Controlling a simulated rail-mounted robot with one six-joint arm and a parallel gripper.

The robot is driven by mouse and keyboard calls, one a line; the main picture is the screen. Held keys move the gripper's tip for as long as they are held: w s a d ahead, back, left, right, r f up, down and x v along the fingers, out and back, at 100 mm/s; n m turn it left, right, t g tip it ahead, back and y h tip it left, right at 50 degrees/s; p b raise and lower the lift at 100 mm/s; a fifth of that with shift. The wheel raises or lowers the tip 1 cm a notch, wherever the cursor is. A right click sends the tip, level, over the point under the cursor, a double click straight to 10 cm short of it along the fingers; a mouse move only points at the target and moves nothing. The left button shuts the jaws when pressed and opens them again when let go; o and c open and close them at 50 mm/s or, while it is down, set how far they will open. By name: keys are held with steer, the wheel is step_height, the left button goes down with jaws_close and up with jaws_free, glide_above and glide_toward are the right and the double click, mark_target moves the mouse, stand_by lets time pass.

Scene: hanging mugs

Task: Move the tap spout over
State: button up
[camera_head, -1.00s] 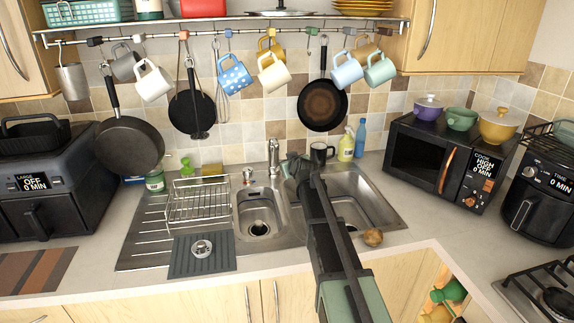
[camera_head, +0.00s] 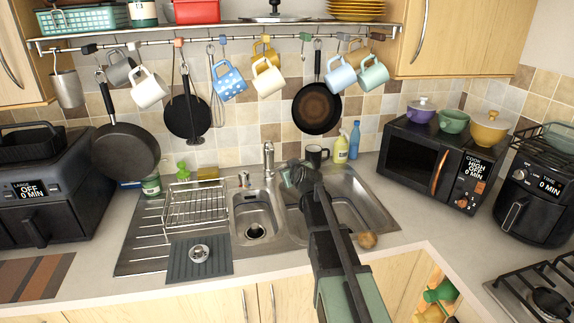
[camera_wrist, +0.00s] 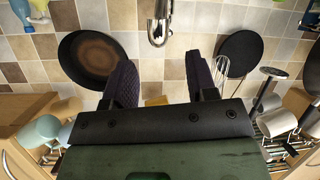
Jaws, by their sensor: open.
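The chrome tap (camera_head: 268,158) stands upright behind the double sink, near the divider between the two bowls. In the wrist view, which is upside down, the tap spout (camera_wrist: 158,32) hangs at the top centre, between the lines of my two fingers but beyond their tips. My gripper (camera_head: 294,172) is just right of the tap in the head view, over the back of the right bowl. Its dark ridged fingers are spread with nothing between them in the wrist view (camera_wrist: 161,75). The spout and gripper look apart; their exact distance is unclear.
The sink's left bowl (camera_head: 254,228) is empty. A wire dish rack (camera_head: 196,207) stands left of it. A black mug (camera_head: 316,154), a yellow bottle (camera_head: 341,147) and a blue bottle (camera_head: 355,139) stand behind the right bowl. Mugs and pans hang above.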

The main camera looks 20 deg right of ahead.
steer(key=v, duration=0.3)
steer(key=shift+s+r+p, duration=0.15)
steer(key=shift+s+p, duration=0.15)
